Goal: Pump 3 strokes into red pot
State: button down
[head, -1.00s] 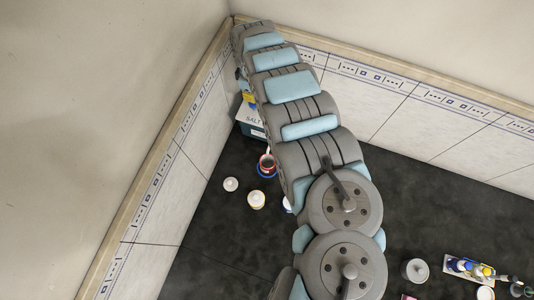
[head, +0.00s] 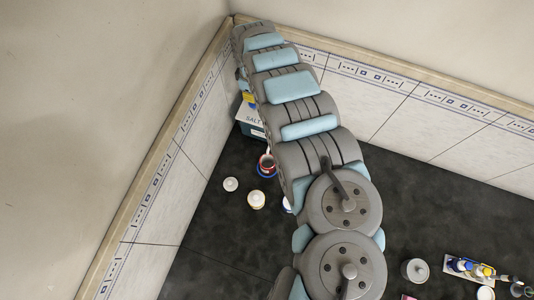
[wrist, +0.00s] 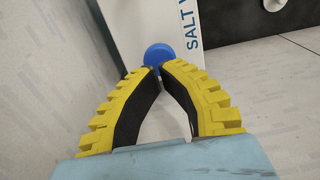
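The white dispenser with "SALT" lettering (head: 250,114) stands in the back left corner in the head view. Its white face (wrist: 173,22) fills the upper middle of the wrist view. A round blue knob (wrist: 159,54) shows just beyond my fingertips. My gripper (wrist: 155,70) has yellow, black-lined fingers whose tips meet. They are at the knob's near edge; I cannot tell whether they touch it. In the head view only a bit of yellow on my gripper (head: 249,97) shows beside the dispenser. A pot with red and blue on it (head: 266,162) stands in front of the dispenser, partly beside my arm.
A small white round container (head: 230,184) and a cream-lidded jar (head: 256,199) stand left of my arm. A grey-lidded pot (head: 415,270) and a tray of bottles (head: 456,269) are at the lower right. Tiled walls close off the left and back.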

jog(key=shift+f+b, duration=0.6)
jog(key=shift+f, duration=0.4)
jog(key=shift+f, duration=0.35)
jog(key=shift+f+b, duration=0.7)
jog(key=shift+f, duration=0.25)
jog(key=shift+r, duration=0.2)
jog(key=shift+r+p, duration=1.85)
jog(key=shift+r, duration=0.55)
notch_tip(320, 180, up, 6)
jog(key=p, duration=0.4)
jog(key=shift+p, duration=0.3)
